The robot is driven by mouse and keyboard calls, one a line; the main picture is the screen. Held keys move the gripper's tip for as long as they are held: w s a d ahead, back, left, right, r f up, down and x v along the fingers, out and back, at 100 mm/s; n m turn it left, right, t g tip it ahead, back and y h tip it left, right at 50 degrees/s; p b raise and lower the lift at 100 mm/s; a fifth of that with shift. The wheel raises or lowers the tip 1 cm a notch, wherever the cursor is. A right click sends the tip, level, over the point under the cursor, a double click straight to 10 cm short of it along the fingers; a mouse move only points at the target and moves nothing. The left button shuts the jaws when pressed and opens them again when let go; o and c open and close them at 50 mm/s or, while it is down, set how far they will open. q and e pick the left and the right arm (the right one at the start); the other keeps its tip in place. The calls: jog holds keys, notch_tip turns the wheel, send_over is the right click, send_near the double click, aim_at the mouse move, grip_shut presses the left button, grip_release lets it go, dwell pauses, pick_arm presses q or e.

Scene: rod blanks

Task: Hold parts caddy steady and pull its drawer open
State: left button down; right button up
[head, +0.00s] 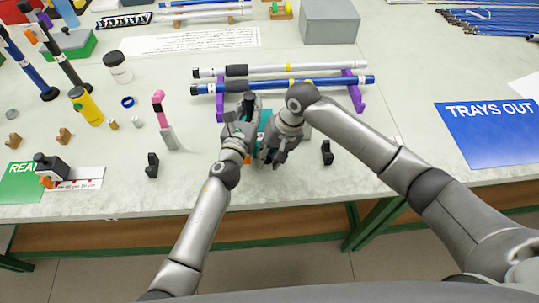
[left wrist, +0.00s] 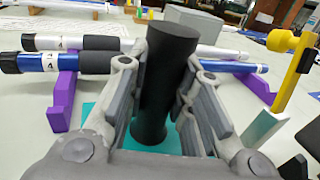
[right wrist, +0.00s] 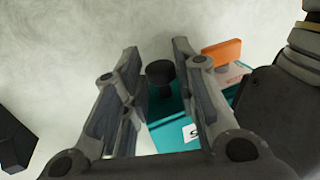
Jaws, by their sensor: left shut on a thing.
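The teal parts caddy (head: 265,121) stands on the table, mostly hidden behind my grippers in the head view. Its teal top (left wrist: 90,109) shows below the fingers in the left wrist view. My left gripper (head: 243,112) is shut on the caddy's upright black post (left wrist: 168,75). My right gripper (head: 267,159) is open at the near side of the caddy. In the right wrist view a round black knob (right wrist: 160,72) lies between its spread fingers, with no clear contact. The teal body (right wrist: 172,135) with a white label shows beside it. Whether the drawer is out at all cannot be told.
Behind the caddy, a silver rod (head: 290,69) and a blue rod (head: 300,85) lie on purple stands (head: 357,98). Small black stands (head: 152,165) (head: 327,152) are on either side.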

grip_shut()
jog(key=s, duration=0.8)
jog(key=shift+s, duration=0.4)
jog(key=shift+o, duration=1.4)
grip_release()
jog(key=v, duration=1.2)
